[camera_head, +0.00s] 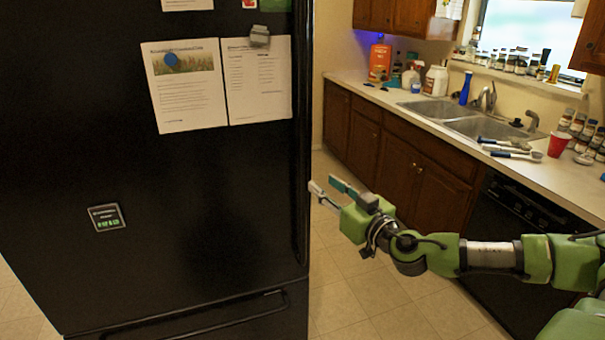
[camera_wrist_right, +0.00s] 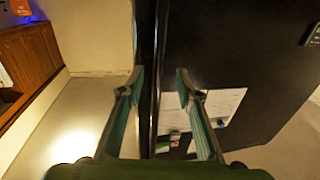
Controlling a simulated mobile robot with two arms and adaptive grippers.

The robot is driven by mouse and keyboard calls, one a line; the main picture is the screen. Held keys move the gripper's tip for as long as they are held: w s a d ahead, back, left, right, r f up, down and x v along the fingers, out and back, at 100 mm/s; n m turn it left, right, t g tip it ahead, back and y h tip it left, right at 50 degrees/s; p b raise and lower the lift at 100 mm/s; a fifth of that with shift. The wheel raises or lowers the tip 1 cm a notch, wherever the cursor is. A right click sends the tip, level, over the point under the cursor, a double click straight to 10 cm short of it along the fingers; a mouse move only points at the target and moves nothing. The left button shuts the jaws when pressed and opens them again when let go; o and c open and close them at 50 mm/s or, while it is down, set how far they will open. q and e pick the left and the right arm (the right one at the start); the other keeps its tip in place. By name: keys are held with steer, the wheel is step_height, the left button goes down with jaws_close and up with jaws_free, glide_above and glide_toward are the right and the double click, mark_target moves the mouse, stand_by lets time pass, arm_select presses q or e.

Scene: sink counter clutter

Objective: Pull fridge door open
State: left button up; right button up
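The black fridge (camera_head: 190,190) fills the left half of the head view, and its door front looks shut. My right gripper (camera_head: 323,184) is open and empty beside the fridge's right edge. In the right wrist view, my right gripper's spread fingers (camera_wrist_right: 159,78) lie either side of the dark vertical fridge edge (camera_wrist_right: 150,40) in the picture. I cannot tell whether either finger touches it. My left gripper is not in view.
Papers (camera_head: 185,85) and a small magnet (camera_head: 106,217) are on the fridge front. To the right is a counter with a sink (camera_head: 465,120), a red cup (camera_head: 559,144) and brown cabinets (camera_head: 400,165). Tiled floor (camera_head: 350,285) lies clear between fridge and cabinets.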

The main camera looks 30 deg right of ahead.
mark_target(306, 168)
steer(key=w, duration=0.1)
steer(key=w+b, duration=0.1)
steer(key=w, duration=0.1)
steer(key=w+b, duration=0.1)
steer(key=w, duration=0.1)
steer(key=shift+d+r, duration=0.3)
steer(key=shift+d, duration=0.05)
steer(key=shift+w+a, duration=0.15)
steer(key=shift+w, duration=0.15)
steer(key=w+p, duration=0.2)
steer(key=w, duration=0.2)
steer(key=shift+f, duration=0.1)
steer(key=shift+w+f+p, duration=0.2)
steer(key=shift+w+p, duration=0.3)
steer(key=shift+w, duration=0.3)
steer(key=shift+c, duration=0.4)
jaws_close()
